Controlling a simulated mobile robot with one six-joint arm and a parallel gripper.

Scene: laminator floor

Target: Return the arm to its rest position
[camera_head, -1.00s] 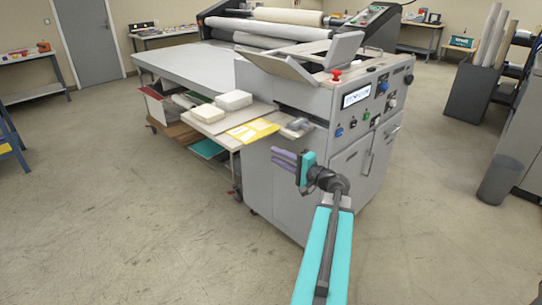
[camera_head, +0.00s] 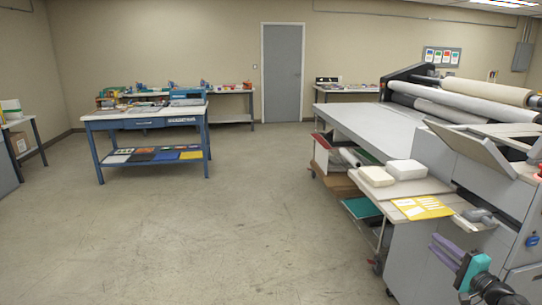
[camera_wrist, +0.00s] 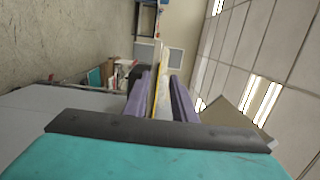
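My gripper (camera_head: 440,248) with purple fingers is at the lower right of the head view, in front of the laminator's near side, below the side shelf. In the wrist view its two fingers (camera_wrist: 160,92) stand apart with a gap between them. A yellow strip and a pale area show through the gap and look like background; I see nothing held. The teal wrist body (camera_wrist: 150,155) fills the bottom of that view. Most of my arm is outside the head view.
The laminator (camera_head: 455,160) stands at the right. A blue workbench (camera_head: 145,122) stands at the back left. The floor between is clear.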

